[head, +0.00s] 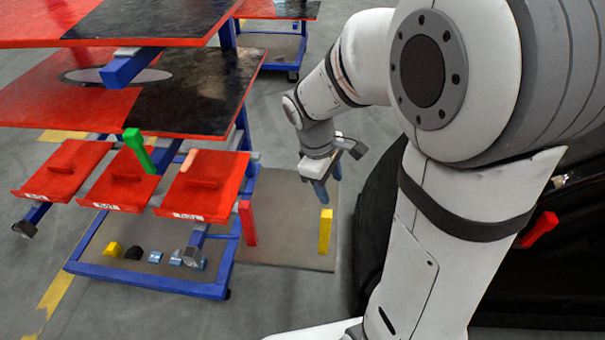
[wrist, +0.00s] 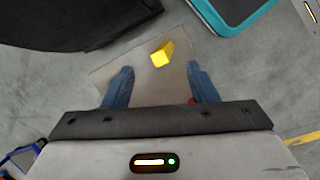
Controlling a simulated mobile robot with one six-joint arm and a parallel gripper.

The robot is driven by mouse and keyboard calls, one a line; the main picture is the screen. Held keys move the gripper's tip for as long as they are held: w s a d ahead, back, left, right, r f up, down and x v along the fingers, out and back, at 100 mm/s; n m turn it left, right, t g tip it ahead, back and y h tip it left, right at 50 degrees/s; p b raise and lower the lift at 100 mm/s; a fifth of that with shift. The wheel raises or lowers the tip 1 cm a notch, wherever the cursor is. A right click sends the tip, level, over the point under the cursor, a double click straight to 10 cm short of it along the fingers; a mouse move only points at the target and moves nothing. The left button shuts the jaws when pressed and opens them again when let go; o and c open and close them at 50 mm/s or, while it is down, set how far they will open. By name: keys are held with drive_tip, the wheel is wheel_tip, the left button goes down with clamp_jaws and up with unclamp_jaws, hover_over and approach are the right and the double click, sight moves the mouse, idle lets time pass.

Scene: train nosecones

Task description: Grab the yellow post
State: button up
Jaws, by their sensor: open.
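The yellow post (head: 325,231) stands upright on a flat tan board (head: 285,200) on the floor in the head view. In the wrist view the yellow post (wrist: 162,53) is seen from above, ahead of the fingertips and between their lines. My gripper (head: 328,180) is above the post in the head view, its blue fingers pointing down. In the wrist view my gripper (wrist: 160,75) has its two blue fingers wide apart with nothing between them. The fingers do not touch the post.
A red post (head: 248,222) stands left of the yellow one. A blue-framed cart (head: 150,285) with red trays (head: 204,185) and a green post (head: 139,150) is at left. A dark curved body (head: 368,240) lies right of the board. A teal-edged dark object (wrist: 240,15) shows in the wrist view.

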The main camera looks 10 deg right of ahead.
sight(328, 218)
drive_tip(key=w+f+n+b, duration=0.1)
drive_tip(key=f, duration=0.2)
drive_tip(key=w+a+f+n+h+b, duration=0.1)
drive_tip(key=f, duration=0.3)
drive_tip(key=w+f+n+g+b, duration=0.1)
drive_tip(key=f+n, duration=0.1)
drive_tip(key=f, duration=0.1)
drive_tip(key=shift+w+a+f, duration=0.2)
drive_tip(key=shift+w, duration=0.15)
drive_tip(key=shift+f+h, duration=0.3)
drive_tip(key=shift+f, duration=0.05)
drive_tip(key=x, duration=0.7)
drive_tip(key=shift+s+d+f, duration=0.1)
drive_tip(key=shift+s+f, duration=0.05)
drive_tip(key=shift+s, duration=0.05)
drive_tip(key=shift+c, duration=0.5)
clamp_jaws()
